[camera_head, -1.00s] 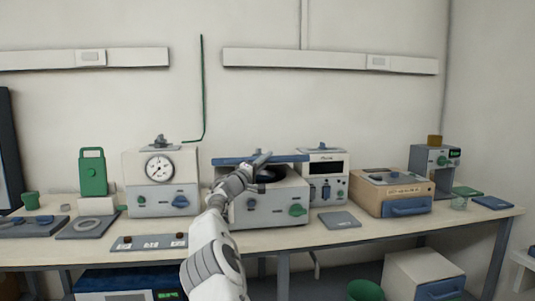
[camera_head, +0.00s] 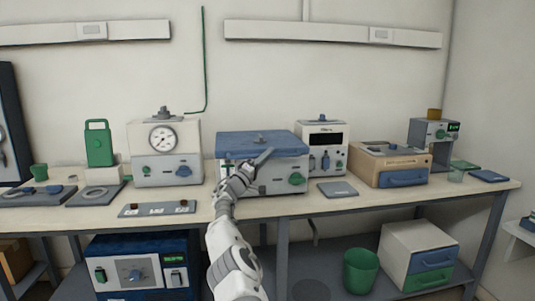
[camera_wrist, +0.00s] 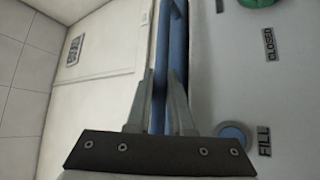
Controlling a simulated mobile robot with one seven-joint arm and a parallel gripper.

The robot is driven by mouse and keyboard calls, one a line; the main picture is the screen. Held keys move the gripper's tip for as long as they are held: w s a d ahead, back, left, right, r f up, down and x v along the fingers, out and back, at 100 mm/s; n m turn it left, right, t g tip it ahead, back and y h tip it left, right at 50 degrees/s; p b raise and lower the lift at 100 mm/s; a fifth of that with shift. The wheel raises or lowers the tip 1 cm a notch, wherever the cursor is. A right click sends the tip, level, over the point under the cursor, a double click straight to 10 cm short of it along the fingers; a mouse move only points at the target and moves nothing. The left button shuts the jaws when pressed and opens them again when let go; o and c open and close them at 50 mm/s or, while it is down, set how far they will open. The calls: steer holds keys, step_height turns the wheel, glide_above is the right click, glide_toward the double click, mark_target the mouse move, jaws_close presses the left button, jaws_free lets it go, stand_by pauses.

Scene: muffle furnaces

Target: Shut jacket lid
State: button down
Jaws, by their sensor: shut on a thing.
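My gripper (camera_head: 267,154) is at the lid's front edge. In the wrist view my gripper (camera_wrist: 166,90) has its two fingers on either side of a blue strip (camera_wrist: 172,35), which looks like the lid's edge. The unit's front panel (camera_wrist: 235,70) shows beside it, with labels "CLOSED" and "FILL".
A white unit with a dial (camera_head: 165,160) stands to the left, and a white unit with a dark display (camera_head: 322,150) to the right. A tan box (camera_head: 390,163) stands further right. A grey plate (camera_head: 337,189) lies on the bench. The bench front is mostly clear.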

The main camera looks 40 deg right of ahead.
steer(key=shift+s+f, duration=0.1)
steer(key=shift+f, duration=0.2)
steer(key=shift+f, duration=0.25)
steer(key=c, duration=0.8)
jaws_free()
steer(key=shift+r, duration=0.15)
steer(key=shift+a, duration=0.1)
